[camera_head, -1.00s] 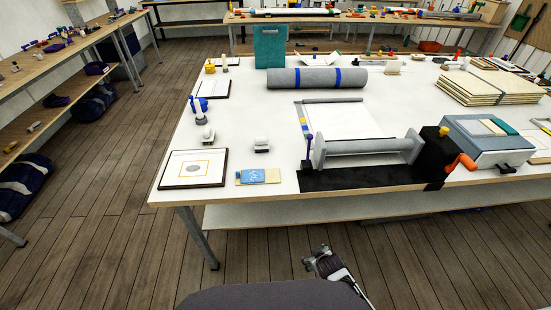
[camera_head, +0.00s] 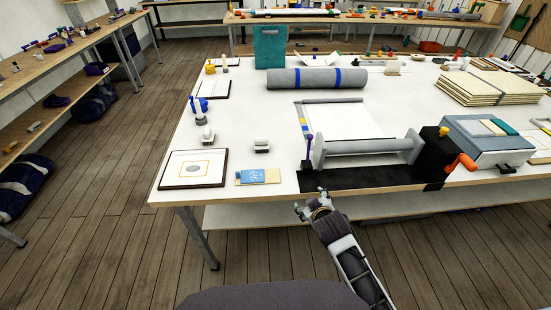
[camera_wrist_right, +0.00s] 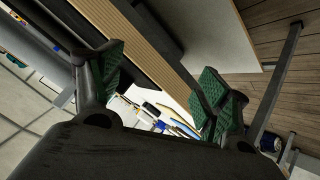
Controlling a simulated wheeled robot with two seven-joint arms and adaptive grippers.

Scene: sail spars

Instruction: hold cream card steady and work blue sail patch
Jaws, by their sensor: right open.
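The blue sail patch (camera_head: 254,177) lies flat near the front edge of the white table. It rests on or against the cream card (camera_head: 272,176), which shows as a pale strip at its right. My right gripper (camera_head: 313,208) is in front of the table's front edge, right of the patch and apart from it. In the right wrist view its green-padded fingers (camera_wrist_right: 158,95) are spread with nothing between them. Neither the card nor the patch can be made out clearly there. My left gripper is out of view.
A framed sheet (camera_head: 193,168) lies left of the patch, and a small white-topped block (camera_head: 261,146) stands behind it. A grey roller device (camera_head: 365,150) on a black base stands to the right. The table's front edge (camera_head: 240,198) lies between my right gripper and the tabletop.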

